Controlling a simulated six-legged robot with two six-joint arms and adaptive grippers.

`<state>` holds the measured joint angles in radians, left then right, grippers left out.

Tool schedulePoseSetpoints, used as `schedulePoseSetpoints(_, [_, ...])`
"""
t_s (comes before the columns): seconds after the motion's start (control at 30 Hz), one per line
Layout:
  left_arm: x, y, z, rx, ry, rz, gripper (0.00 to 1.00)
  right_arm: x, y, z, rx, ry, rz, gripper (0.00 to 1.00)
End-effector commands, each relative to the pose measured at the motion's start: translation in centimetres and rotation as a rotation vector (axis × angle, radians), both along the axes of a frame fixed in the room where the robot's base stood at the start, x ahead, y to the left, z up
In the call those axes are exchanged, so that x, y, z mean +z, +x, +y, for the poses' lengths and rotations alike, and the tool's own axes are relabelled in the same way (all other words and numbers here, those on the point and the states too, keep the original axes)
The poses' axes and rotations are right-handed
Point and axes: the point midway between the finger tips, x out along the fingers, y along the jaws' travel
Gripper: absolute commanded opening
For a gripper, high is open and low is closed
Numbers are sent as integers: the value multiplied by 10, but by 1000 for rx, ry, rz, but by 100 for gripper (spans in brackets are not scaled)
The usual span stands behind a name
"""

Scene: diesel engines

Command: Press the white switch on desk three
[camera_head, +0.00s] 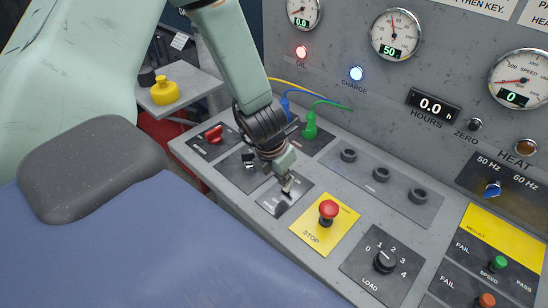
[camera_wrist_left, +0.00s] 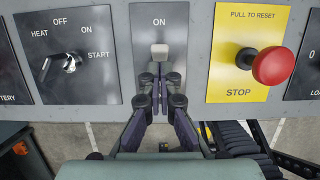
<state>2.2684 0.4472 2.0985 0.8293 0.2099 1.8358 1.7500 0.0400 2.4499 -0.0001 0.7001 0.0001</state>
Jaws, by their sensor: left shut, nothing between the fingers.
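The white switch (camera_wrist_left: 160,50) sits on a dark metal plate (camera_wrist_left: 170,20) marked ON in the left wrist view. My left gripper (camera_wrist_left: 160,78) is shut and empty, with its fingertips just below the switch in that picture. I cannot tell whether they touch it. In the head view my left gripper (camera_head: 287,183) points down at the same plate (camera_head: 283,203), left of the red STOP button. The fingers largely hide the switch there. My right gripper is not in view.
Beside the plate are the red STOP button (camera_head: 328,209) on yellow and a HEAT/OFF/ON/START key switch (camera_wrist_left: 70,63). A LOAD knob (camera_head: 384,262) and green plug (camera_head: 310,127) are near. The gauge wall (camera_head: 350,85) rises behind. A yellow pot (camera_head: 165,92) stands left.

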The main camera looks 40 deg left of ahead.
Motion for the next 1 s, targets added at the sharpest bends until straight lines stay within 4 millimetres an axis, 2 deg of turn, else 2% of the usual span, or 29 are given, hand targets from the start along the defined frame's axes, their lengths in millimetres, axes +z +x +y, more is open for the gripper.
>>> schedulePoseSetpoints(0.5, [16,1,0,-1,0,-1,0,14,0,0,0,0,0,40])
schedulePoseSetpoints(1.0, [18,1,1,0,-1,0,0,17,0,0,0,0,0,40])
